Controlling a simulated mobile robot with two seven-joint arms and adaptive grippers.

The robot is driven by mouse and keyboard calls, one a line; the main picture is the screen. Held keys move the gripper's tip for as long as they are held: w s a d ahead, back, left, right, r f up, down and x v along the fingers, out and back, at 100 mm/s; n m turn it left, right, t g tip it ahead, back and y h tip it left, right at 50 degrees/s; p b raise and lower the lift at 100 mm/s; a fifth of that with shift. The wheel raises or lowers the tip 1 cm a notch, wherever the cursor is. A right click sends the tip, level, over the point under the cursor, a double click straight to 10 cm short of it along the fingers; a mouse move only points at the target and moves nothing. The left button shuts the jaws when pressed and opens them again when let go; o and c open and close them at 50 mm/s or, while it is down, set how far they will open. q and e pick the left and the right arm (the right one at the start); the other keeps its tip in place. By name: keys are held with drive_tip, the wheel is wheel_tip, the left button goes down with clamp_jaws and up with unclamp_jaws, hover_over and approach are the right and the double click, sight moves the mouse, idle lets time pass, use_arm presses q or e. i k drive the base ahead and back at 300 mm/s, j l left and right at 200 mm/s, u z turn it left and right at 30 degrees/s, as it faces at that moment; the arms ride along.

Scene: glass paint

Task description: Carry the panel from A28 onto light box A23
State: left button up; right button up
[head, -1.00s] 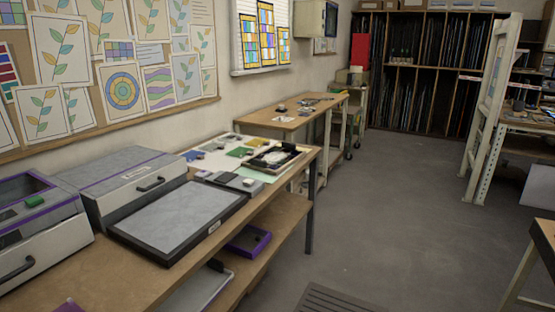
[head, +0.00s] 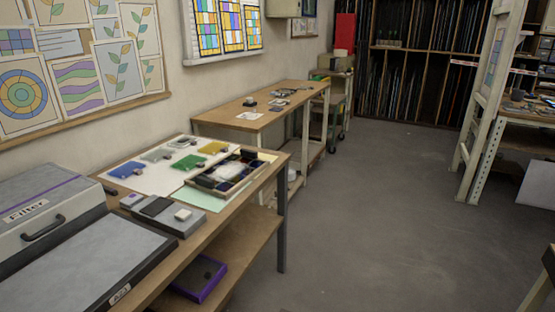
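A flat light box (head: 85,262) with a pale grey top and dark frame lies on the near bench at the lower left, cut off by the frame edge. Its small front label (head: 120,295) appears to read A23, and its top is bare. I cannot make out a label A28 or tell which panel belongs to it. Colourful stained-glass panels (head: 231,25) stand in the window at the back wall. Neither of my grippers is in view.
A grey case (head: 45,205) labelled Filter stands behind the light box. The near bench also holds coloured glass pieces (head: 187,143) and a divided tray (head: 232,170). A purple bin (head: 200,278) sits on its lower shelf. The grey floor (head: 370,220) to the right is open.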

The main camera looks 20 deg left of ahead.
sight(82, 265)
drive_tip(key=i+l+u, duration=0.15)
drive_tip(key=i, duration=0.4)
drive_tip(key=i+l+u, duration=0.1)
drive_tip(key=i, duration=0.45)
drive_tip(key=i+l+u, duration=0.15)
drive_tip(key=i, duration=0.4)
